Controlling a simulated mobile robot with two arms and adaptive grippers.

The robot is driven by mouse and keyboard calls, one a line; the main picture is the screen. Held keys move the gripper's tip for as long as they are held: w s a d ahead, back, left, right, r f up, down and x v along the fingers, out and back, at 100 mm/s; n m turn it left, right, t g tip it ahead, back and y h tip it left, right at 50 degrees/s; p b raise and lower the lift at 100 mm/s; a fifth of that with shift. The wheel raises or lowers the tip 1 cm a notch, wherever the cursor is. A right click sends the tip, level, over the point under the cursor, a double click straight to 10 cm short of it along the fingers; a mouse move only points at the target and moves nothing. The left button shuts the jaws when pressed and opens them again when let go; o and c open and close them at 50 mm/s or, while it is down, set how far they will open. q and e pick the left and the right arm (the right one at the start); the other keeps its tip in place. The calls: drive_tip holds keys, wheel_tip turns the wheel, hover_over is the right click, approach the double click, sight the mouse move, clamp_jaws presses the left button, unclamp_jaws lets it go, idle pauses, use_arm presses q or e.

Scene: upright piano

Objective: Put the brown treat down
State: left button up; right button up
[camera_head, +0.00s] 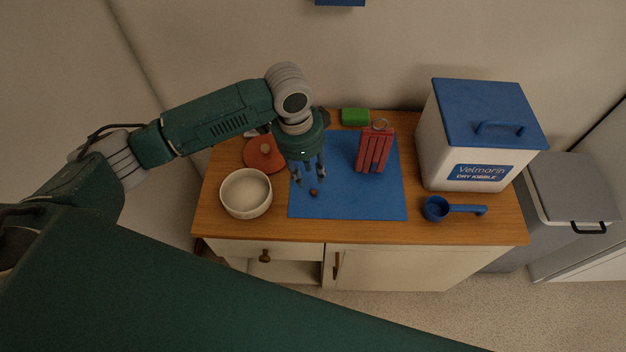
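The brown treat (313,191) is a small round brown piece. It shows against the blue mat (345,205), just below my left gripper's fingertips in the picture, and appears to lie on the mat. My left gripper (310,179) points down over the left part of the mat. Its fingers are spread apart, with nothing seen between them. A gap to the treat seems to show, but its height over the mat is hard to tell. My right gripper is out of view.
A cream bowl (246,194) stands left of the mat, with an orange-red round item (264,155) behind it. A red packet (374,150) and a green block (355,116) are at the back. A kibble bin (470,140) and blue scoop (453,209) stand right. The mat's front right is clear.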

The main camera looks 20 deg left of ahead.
use_arm(q)
drive_tip(key=r, duration=0.4)
drive_tip(key=shift+s+a+r, duration=0.15)
drive_tip(key=shift+a+r, duration=0.1)
drive_tip(key=shift+r, duration=0.15)
